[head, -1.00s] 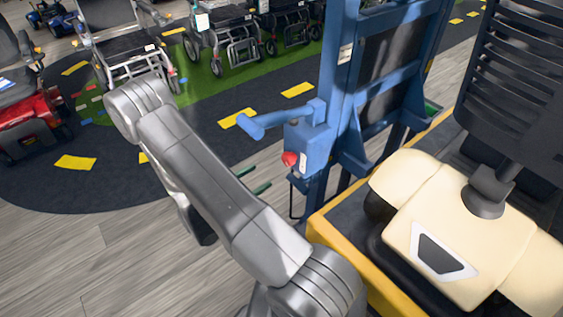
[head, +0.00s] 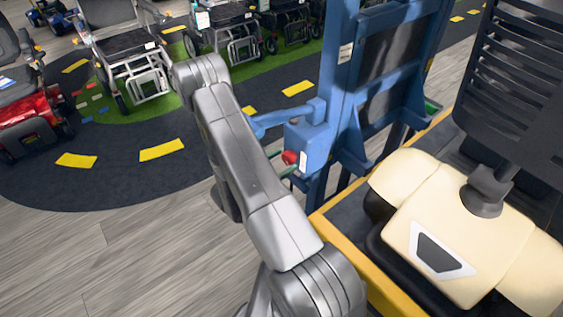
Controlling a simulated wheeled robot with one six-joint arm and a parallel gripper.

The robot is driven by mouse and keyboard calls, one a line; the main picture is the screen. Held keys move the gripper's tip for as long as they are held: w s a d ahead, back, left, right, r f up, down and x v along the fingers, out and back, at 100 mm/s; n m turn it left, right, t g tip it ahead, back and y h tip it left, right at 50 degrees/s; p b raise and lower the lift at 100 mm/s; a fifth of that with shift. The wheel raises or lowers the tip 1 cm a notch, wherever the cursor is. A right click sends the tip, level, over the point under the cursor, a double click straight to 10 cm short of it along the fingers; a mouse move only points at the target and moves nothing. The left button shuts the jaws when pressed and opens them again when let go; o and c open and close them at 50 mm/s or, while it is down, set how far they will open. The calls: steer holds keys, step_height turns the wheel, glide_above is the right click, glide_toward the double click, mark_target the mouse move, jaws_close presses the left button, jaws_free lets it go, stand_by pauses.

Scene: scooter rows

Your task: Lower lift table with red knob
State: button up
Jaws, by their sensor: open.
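The red knob (head: 290,157) is a small round knob on the left face of a blue box on the blue lift table mast (head: 340,100). A blue handle (head: 272,122) sticks out to the left above it, partly behind my arm. My gripper (head: 285,163) shows only as two thin, dark green fingers, apart from each other, with their tips close beside the knob. The gripper's body is hidden behind my grey arm. The fingers hold nothing that I can see, and I cannot tell whether they touch the knob.
A yellow-edged platform (head: 390,285) with a cream and black seat unit (head: 455,225) stands close on the right. Wheelchairs (head: 135,65) and a red scooter (head: 27,115) stand at the back and left. The wooden floor (head: 90,255) at the lower left is clear.

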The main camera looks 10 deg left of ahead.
steer(key=c, duration=1)
steer(key=shift+n, duration=0.3)
steer(key=n, duration=0.8)
steer(key=n+p, duration=0.1)
steer(key=n, duration=0.3)
steer(key=shift+n+p, duration=0.55)
steer(key=shift+n, duration=1.25)
